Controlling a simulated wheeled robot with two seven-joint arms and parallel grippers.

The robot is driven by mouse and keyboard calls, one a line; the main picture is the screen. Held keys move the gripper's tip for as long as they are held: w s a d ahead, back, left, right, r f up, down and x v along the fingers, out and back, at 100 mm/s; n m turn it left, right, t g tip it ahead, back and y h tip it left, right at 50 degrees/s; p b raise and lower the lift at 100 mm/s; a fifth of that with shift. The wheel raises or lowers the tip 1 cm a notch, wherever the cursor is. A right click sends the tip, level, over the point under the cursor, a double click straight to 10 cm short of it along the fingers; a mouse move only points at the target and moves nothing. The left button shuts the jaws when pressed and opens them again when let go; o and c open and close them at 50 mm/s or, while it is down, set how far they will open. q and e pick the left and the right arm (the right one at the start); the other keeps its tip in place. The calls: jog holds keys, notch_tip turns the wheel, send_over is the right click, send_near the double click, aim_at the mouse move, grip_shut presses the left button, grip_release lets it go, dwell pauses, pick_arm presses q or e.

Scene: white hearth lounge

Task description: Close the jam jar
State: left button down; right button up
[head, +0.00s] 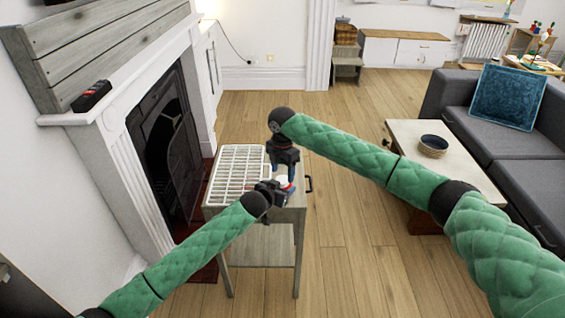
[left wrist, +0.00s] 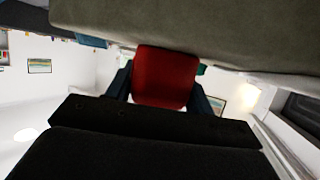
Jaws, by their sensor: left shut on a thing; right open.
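A small grey side table (head: 297,215) stands in the middle of the head view, with both my grippers over its right part. My left gripper (head: 283,187) is shut on a red thing (left wrist: 163,77), which sits between its two fingers in the left wrist view. In the head view, only a small red and white patch of the jar (head: 290,181) shows by the left fingers; I cannot tell jar from lid there. My right gripper (head: 283,168) points down just behind and above it, open. Whether it touches the jar is hidden.
A white wire rack (head: 238,172) covers the left of the tabletop. A dark handle (head: 309,184) sticks out on the table's right side. The fireplace (head: 165,135) is close on the left. A coffee table (head: 405,130) with a blue bowl (head: 433,146) stands right, beyond open floor.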

jog(key=shift+f, duration=1.4)
jog(key=c, duration=1)
jog(key=m, duration=0.3)
jog(key=shift+a+m, duration=0.1)
jog(key=shift+m, duration=0.3)
jog(key=m, duration=0.3)
jog(key=o, duration=1.1)
jog(key=shift+c, duration=0.2)
